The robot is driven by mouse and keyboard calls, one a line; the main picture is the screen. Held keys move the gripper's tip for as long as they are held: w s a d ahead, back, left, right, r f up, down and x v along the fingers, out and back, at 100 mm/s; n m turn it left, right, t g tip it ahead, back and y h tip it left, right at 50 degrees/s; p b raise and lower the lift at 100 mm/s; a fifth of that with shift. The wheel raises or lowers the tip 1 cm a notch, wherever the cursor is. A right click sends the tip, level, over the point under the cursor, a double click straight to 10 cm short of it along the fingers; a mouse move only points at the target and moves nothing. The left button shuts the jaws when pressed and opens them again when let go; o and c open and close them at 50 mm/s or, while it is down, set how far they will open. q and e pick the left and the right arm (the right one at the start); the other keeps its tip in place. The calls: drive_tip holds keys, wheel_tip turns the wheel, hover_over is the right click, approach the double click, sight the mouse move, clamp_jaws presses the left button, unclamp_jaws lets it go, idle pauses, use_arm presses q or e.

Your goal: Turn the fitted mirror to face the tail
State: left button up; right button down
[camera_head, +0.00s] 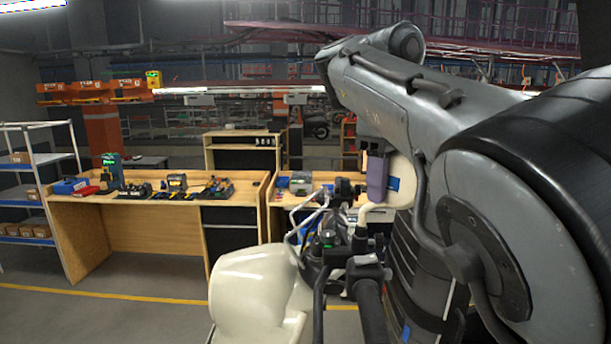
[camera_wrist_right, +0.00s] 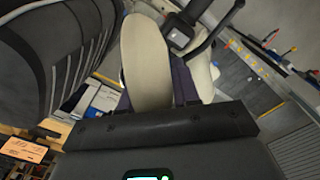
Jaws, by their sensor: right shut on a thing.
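A cream scooter (camera_head: 255,285) with black handlebars (camera_head: 365,268) stands in front of me, its front end at the lower middle of the head view. A cream mirror (camera_head: 402,182) is near its handlebar, partly hidden by my right arm. My right gripper (camera_head: 377,175) is shut on the mirror; one grey-purple finger shows against it. In the right wrist view the cream mirror housing (camera_wrist_right: 147,62) is close under the gripper, with another cream part beside the purple finger. Which way the glass faces cannot be told. My left gripper is not in view.
A wooden workbench (camera_head: 150,235) with tools stands at the left, and a second bench (camera_head: 300,203) is behind the scooter. A shelf rack (camera_head: 35,195) is at far left. A handlebar lever (camera_wrist_right: 215,30) is near the gripper. Yellow-lined floor is clear in front of the bench.

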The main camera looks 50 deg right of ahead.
drive_tip(key=shift+w+a+m+p, duration=0.1)
drive_tip(key=shift+a+m+p, duration=0.15)
drive_tip(key=shift+m+p, duration=0.4)
drive_tip(key=shift+m, duration=0.25)
drive_tip(key=shift+a, duration=0.1)
drive_tip(key=shift+w+a+m+p, duration=0.1)
drive_tip(key=shift+a+m+p, duration=0.05)
drive_tip(key=shift+m+p, duration=0.4)
drive_tip(key=shift+w+a+m, duration=0.1)
drive_tip(key=shift+m, duration=0.25)
